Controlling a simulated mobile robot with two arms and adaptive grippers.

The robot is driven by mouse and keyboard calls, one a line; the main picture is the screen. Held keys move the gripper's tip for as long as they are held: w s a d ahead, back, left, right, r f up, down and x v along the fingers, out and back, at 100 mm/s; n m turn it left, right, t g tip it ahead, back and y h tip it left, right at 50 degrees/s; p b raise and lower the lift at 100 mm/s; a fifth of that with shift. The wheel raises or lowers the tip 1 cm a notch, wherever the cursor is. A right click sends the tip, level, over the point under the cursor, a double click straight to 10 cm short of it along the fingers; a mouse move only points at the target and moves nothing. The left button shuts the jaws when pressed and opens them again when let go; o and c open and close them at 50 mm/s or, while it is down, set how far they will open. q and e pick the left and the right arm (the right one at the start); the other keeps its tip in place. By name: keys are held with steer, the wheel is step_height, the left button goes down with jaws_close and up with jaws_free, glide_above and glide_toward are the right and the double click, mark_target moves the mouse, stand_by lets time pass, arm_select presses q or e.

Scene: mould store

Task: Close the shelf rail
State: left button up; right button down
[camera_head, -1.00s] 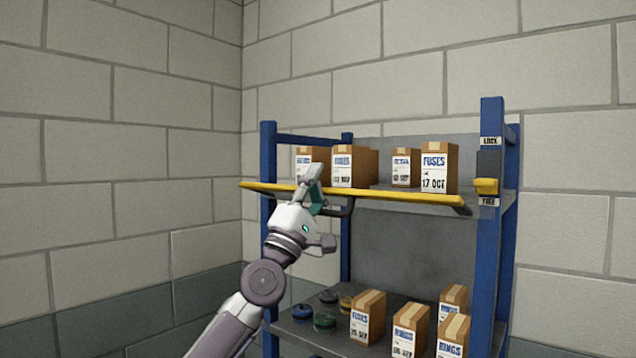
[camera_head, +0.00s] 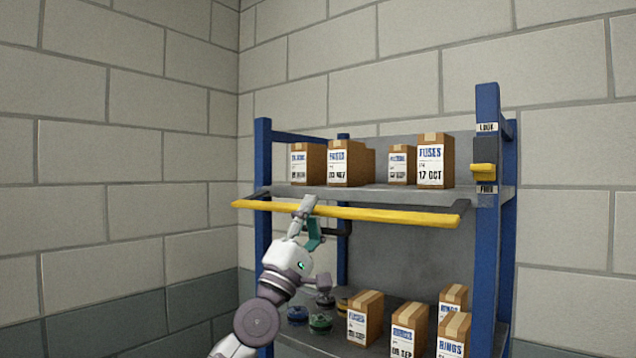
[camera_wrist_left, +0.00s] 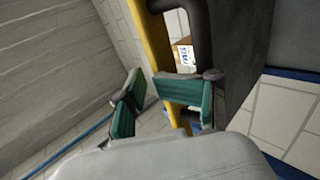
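The shelf rail (camera_head: 380,214) is a long yellow bar on dark arms, in front of and slightly below the front edge of the upper shelf (camera_head: 375,194). My left gripper (camera_head: 310,222) is at the rail's left part, with one grey finger across the bar and a teal pad below it. In the left wrist view its green pads (camera_wrist_left: 157,99) stand apart with a gap; the yellow rail (camera_wrist_left: 157,45) runs behind the right pad. Contact is unclear. A yellow latch knob (camera_head: 483,173) on the right post sits low in its slot, just above the FREE label. My right gripper is not in view.
Several fuse boxes (camera_head: 431,160) stand on the upper shelf behind the rail. More boxes (camera_head: 364,318) and round blue and green items (camera_head: 320,323) are on the lower shelf. Blue posts (camera_head: 487,250) frame the rack. Space left of it is free up to the wall.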

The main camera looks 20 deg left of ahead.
arm_select(q)
step_height(320, 180, down, 8)
steer(key=s+b, duration=0.1)
steer(key=b, duration=0.4)
steer(key=shift+s+a, duration=0.3)
steer(key=shift+a, duration=0.1)
stand_by(0.3)
steer(key=shift+f, duration=0.1)
steer(key=v, duration=1.2)
steer(key=shift+c, duration=0.2)
